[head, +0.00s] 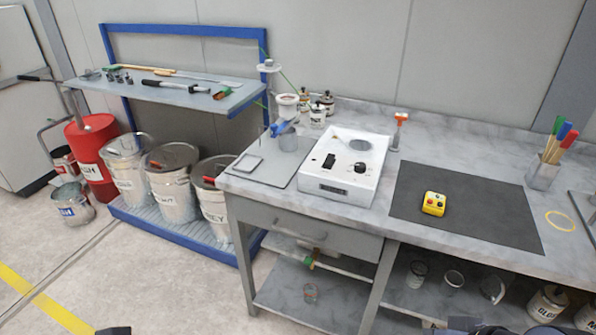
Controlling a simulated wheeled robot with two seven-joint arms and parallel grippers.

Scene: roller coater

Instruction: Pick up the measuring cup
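I cannot tell for sure which vessel is the measuring cup. A dark tip of my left gripper (113,330) shows at the bottom edge, over the floor. Dark parts of my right gripper (470,325) show at the bottom edge, below the right shelf. Neither visibly touches a vessel.
The bench carries a white scale-like device (345,165), a black mat (468,207) with a yellow button box (434,203), and a brush holder (543,172). Metal buckets (168,183) stand on a blue-edged rack at left. The left foreground floor is clear.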

